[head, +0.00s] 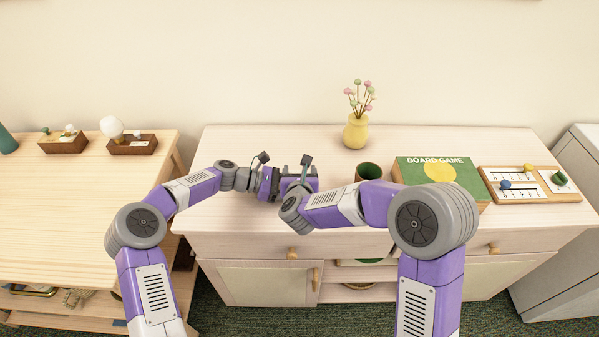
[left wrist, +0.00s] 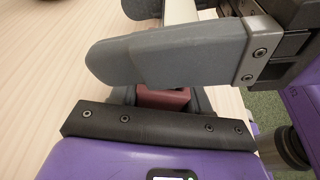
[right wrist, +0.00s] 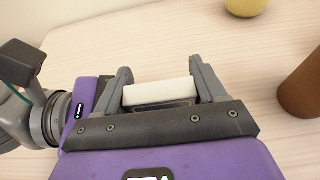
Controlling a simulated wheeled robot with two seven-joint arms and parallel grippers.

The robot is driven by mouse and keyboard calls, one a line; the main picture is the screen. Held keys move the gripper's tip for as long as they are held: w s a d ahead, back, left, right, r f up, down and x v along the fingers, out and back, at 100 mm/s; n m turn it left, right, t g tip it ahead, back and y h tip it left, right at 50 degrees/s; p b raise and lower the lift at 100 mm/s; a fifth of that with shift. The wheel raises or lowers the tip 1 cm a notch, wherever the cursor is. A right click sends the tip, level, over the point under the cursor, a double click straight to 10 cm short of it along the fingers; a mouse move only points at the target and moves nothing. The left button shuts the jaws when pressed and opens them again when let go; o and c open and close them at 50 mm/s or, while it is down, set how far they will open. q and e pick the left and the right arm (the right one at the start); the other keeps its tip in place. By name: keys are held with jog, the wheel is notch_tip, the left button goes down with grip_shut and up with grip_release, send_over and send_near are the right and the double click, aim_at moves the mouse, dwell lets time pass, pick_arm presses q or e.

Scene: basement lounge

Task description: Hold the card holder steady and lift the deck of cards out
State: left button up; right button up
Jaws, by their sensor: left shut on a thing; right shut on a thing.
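In the left wrist view, my left gripper (left wrist: 157,98) is shut on a dark red block, seemingly the card holder (left wrist: 163,95), low over the pale wooden top. A large grey finger, seemingly of my right gripper, crosses just above it there. In the right wrist view, my right gripper (right wrist: 163,88) is shut on a white block with a dark lower edge, seemingly the deck of cards (right wrist: 160,91). Both grippers are close together over the left part of the cabinet top. In the head view my arms hide both objects, and whether the deck still sits in the holder cannot be told.
A yellow vase with flowers (head: 355,132) stands behind the grippers. A brown cup (head: 368,171), a green board game box (head: 440,176) and a wooden tray (head: 540,197) stand to the right. A second table (head: 60,190) is at left. The cabinet top's back left (head: 250,145) is clear.

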notch_tip(320, 180, up, 11)
dwell(1.4)
pick_arm(q)
jog(key=o, duration=1)
jog(key=shift+o, duration=0.2)
jog(key=v, duration=1.2)
jog(key=shift+r, duration=0.15)
pick_arm(e)
jog(key=shift+r, duration=0.1)
